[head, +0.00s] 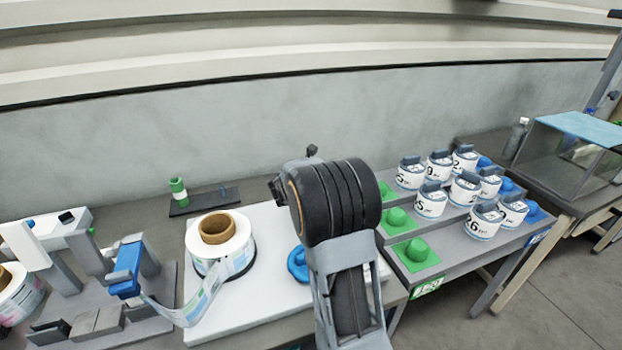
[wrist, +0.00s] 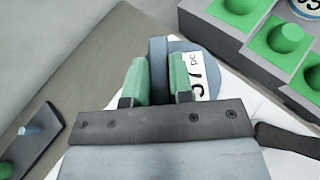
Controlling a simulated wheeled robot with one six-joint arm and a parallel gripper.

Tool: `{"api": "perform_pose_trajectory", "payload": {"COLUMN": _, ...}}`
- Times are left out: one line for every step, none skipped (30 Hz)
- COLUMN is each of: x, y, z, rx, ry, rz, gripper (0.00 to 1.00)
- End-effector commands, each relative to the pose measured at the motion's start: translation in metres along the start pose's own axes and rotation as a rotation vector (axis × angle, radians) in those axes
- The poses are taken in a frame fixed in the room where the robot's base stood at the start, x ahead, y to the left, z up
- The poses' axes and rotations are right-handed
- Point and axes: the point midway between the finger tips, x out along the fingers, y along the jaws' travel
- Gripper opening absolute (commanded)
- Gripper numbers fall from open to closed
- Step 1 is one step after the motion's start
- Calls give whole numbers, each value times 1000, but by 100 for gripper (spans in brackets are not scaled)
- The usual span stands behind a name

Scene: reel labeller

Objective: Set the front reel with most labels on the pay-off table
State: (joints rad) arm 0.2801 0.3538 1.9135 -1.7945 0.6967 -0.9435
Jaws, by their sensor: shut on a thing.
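In the wrist view my gripper (wrist: 157,85) has its two green fingers closed on the upright grey-blue handle of a reel (wrist: 157,62). This reel has a grey-blue round top and a white label with a partly covered number, perhaps a 5. Its lower part is hidden, and I cannot tell whether it touches the white surface below. In the head view my arm hides gripper and held reel. Several white reels with grey-blue handles and numbers stand on the stepped rack (head: 455,262); a front one (head: 484,222) reads 6. A blue round part (head: 298,264) shows on the white table (head: 262,292).
A label roll with a brown core (head: 218,228) stands on the white table, its strip running left to the labeller (head: 126,275). A dark tray (head: 205,201) with a green item (head: 178,190) lies behind. Bare green seats (head: 415,250) line the rack's left side.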

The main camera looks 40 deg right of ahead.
Motion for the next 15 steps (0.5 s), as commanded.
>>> {"api": "perform_pose_trajectory", "payload": {"x": 1, "y": 0, "z": -1, "rx": 0, "ry": -1, "rz": 0, "gripper": 0}}
{"api": "perform_pose_trajectory", "payload": {"x": 1, "y": 0, "z": -1, "rx": 0, "ry": -1, "rz": 0, "gripper": 22}}
{"api": "perform_pose_trajectory", "payload": {"x": 0, "y": 0, "z": 0, "rx": 0, "ry": -1, "rz": 0, "gripper": 26}}
{"api": "perform_pose_trajectory", "payload": {"x": 0, "y": 0, "z": 0, "rx": 0, "ry": -1, "rz": 0, "gripper": 29}}
{"api": "perform_pose_trajectory", "payload": {"x": 0, "y": 0, "z": 0, "rx": 0, "ry": -1, "rz": 0, "gripper": 32}}
{"api": "perform_pose_trajectory", "payload": {"x": 0, "y": 0, "z": 0, "rx": 0, "ry": -1, "rz": 0, "gripper": 32}}
{"api": "perform_pose_trajectory", "payload": {"x": 0, "y": 0, "z": -1, "rx": 0, "ry": -1, "rz": 0, "gripper": 32}}
{"api": "perform_pose_trajectory", "payload": {"x": 0, "y": 0, "z": -1, "rx": 0, "ry": -1, "rz": 0, "gripper": 32}}
{"api": "perform_pose_trajectory", "payload": {"x": 0, "y": 0, "z": -1, "rx": 0, "ry": 0, "rz": 0, "gripper": 32}}
{"api": "perform_pose_trajectory", "payload": {"x": 0, "y": 0, "z": -1, "rx": 0, "ry": 1, "rz": 0, "gripper": 32}}
{"api": "perform_pose_trajectory", "payload": {"x": 0, "y": 0, "z": -1, "rx": 0, "ry": 1, "rz": 0, "gripper": 32}}
{"api": "perform_pose_trajectory", "payload": {"x": 0, "y": 0, "z": -1, "rx": 0, "ry": 1, "rz": 0, "gripper": 32}}
{"api": "perform_pose_trajectory", "payload": {"x": -1, "y": 0, "z": -1, "rx": 0, "ry": 0, "rz": 0, "gripper": 32}}
{"api": "perform_pose_trajectory", "payload": {"x": -2, "y": 0, "z": -1, "rx": 0, "ry": 0, "rz": 1, "gripper": 32}}
{"api": "perform_pose_trajectory", "payload": {"x": -5, "y": 1, "z": 0, "rx": 0, "ry": 0, "rz": 1, "gripper": 32}}
